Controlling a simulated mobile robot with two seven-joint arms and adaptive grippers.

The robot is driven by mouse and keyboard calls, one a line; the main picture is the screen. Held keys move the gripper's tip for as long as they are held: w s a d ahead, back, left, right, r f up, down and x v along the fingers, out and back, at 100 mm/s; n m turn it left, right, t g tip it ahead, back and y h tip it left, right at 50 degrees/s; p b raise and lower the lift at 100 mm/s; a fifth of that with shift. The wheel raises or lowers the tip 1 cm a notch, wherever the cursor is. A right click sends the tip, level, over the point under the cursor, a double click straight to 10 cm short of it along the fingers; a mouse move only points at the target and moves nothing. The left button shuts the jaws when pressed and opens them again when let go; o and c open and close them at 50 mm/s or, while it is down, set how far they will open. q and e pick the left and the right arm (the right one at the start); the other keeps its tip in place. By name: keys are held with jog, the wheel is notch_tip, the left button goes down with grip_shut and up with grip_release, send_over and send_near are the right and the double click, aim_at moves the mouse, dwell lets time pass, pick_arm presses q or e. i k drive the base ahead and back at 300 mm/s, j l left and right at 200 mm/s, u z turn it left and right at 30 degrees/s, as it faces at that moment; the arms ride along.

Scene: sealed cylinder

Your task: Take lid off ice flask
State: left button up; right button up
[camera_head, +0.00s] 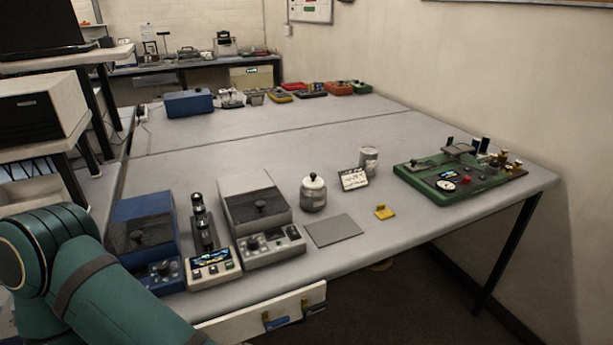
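The ice flask (313,197) appears to be the small grey rounded vessel near the front middle of the table. A pale lid (313,181) with a dark round knob sits on top of it. The flask stands upright, just behind a flat grey mat (333,230). A green arm link of mine fills the lower left corner, well left of the flask. Neither gripper shows in the head view, and nothing touches the flask or lid.
A grey instrument (262,212) stands left of the flask. A small white sign (353,179) and a grey cylinder (369,160) stand to its right. A yellow piece (384,212) lies near the front edge. A green board (450,187) is further right.

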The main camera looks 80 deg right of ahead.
aim_at(313, 181)
jog(key=k+l+u, duration=0.4)
jog(key=k+l, duration=0.45)
jog(key=k, duration=0.2)
jog(key=k+l, duration=0.3)
jog(key=k, duration=0.15)
jog(key=u, duration=0.05)
